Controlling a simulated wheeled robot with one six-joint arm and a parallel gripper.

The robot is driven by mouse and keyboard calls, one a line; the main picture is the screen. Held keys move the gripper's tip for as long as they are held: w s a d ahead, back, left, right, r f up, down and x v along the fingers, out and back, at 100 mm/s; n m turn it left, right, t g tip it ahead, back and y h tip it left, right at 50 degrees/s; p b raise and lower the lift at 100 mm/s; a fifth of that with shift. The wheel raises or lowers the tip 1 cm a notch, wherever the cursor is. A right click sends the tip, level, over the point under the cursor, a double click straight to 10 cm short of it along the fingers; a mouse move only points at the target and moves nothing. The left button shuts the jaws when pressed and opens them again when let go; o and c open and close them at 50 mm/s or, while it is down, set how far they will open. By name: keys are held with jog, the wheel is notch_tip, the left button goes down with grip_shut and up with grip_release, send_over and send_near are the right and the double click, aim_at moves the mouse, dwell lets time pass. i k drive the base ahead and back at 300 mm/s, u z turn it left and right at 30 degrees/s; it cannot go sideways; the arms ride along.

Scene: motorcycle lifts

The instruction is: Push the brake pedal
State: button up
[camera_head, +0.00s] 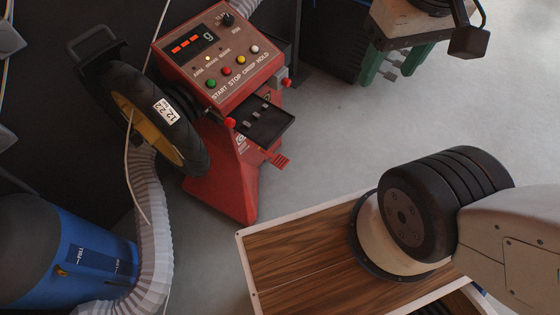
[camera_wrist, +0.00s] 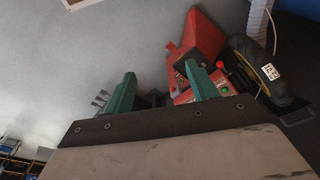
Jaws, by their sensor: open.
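The brake pedal (camera_head: 278,160) is a small ribbed red plate. It sticks out low on the right side of the red wheel balancer (camera_head: 232,178), below its black tray, and looks untouched. In the wrist view the balancer (camera_wrist: 207,38) appears upside down at the upper right; a small red piece beside its base looks like the pedal (camera_wrist: 171,47). My gripper (camera_head: 394,68) has green fingers and is at the upper right of the head view, well apart from the pedal. It is open and empty; its two fingers also show in the wrist view (camera_wrist: 160,84).
A tyre (camera_head: 190,150) is mounted on the balancer's left. The control panel (camera_head: 222,55) has several buttons. A black tray (camera_head: 262,122) juts out above the pedal. A blue vacuum (camera_head: 90,255) with a grey hose (camera_head: 152,220) stands left. Grey floor (camera_head: 325,125) between balancer and gripper is clear.

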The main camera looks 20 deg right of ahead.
aim_at(278, 160)
jog(key=u, duration=0.05)
jog(key=k, duration=0.55)
jog(key=u, duration=0.6)
jog(key=i, duration=1.2)
jog(key=z, duration=0.65)
